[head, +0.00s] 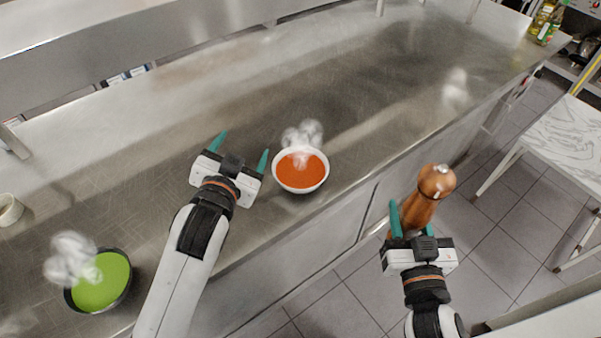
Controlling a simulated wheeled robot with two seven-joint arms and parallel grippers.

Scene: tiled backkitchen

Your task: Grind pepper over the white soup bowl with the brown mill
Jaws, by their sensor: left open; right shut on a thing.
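The white soup bowl (301,187) stands on the steel counter near its front edge, filled with orange-red soup and steaming. The brown mill (425,202) has a round wooden head with a small metal knob on top. My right gripper (411,220) is shut on the mill's lower part and holds it tilted, clear of the counter's front edge, to the right of the bowl. My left gripper (243,147) is open and empty above the counter, just left of the white bowl. The mill's lower end is hidden by the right gripper.
A dark bowl (126,291) of green soup steams at the lower left. A small pale cup (10,209) stands at the left edge. Bottles (545,22) stand at the far right. The counter (400,95) behind the white bowl is clear. A marble-topped table (570,135) stands right.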

